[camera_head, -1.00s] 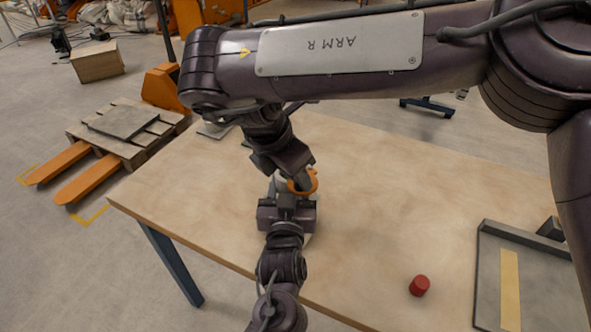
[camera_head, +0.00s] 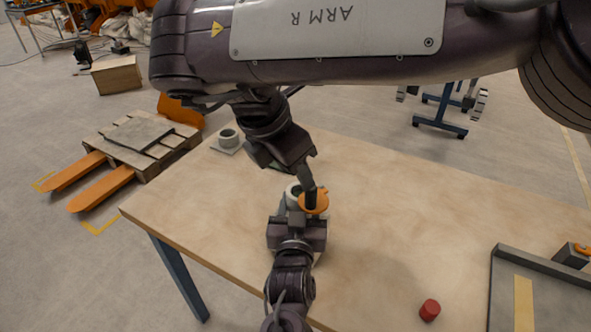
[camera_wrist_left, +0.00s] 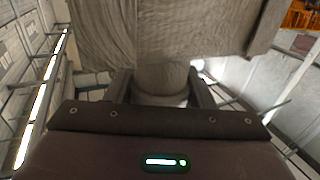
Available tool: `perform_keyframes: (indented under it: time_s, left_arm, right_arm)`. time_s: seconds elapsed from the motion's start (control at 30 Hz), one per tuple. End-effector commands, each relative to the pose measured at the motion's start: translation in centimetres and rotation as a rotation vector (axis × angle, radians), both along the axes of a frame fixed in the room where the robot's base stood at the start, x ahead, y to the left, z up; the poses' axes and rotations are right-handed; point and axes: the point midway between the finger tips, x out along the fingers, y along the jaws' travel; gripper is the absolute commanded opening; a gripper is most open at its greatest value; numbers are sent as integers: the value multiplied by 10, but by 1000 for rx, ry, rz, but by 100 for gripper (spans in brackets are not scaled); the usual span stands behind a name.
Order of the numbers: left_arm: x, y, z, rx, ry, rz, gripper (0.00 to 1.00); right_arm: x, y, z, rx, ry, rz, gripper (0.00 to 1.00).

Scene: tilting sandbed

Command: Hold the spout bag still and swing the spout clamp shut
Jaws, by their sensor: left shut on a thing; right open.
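An orange part (camera_head: 318,204), which looks like the spout clamp, sits beside a pale ring-topped piece (camera_head: 292,192) near the table's middle. My left gripper (camera_head: 297,222) is at this piece. In the left wrist view, my left gripper (camera_wrist_left: 162,88) is shut around a pale, round neck (camera_wrist_left: 162,76) below a wide, creased, fabric-like body (camera_wrist_left: 165,25), apparently the spout bag. My right gripper (camera_head: 308,183) comes down from above and is open. A dark finger is over the orange part; I cannot tell whether it touches. The arms hide much of the bag.
A red cylinder (camera_head: 430,310) stands near the front edge of the table (camera_head: 400,210). A grey tray (camera_head: 497,290) with a yellow strip is at the right. A pale ring on a plate (camera_head: 229,138) is at the back left corner. The middle right tabletop is clear.

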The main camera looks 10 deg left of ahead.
Motion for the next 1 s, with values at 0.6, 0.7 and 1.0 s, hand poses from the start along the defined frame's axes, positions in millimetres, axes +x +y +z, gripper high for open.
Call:
perform_keyframes:
  time_s: [0.6, 0.7, 1.0]
  left_arm:
    - [0, 2, -2, 2, 5, 4, 0]
    - [0, 2, -2, 2, 5, 4, 0]
    - [0, 2, -2, 2, 4, 4, 0]
  right_arm:
    - [-25, -25, -6, 391, 301, 89, 0]
    - [-27, -40, -1, 509, 343, 106, 0]
    - [-23, -108, 17, 804, 342, 112, 0]
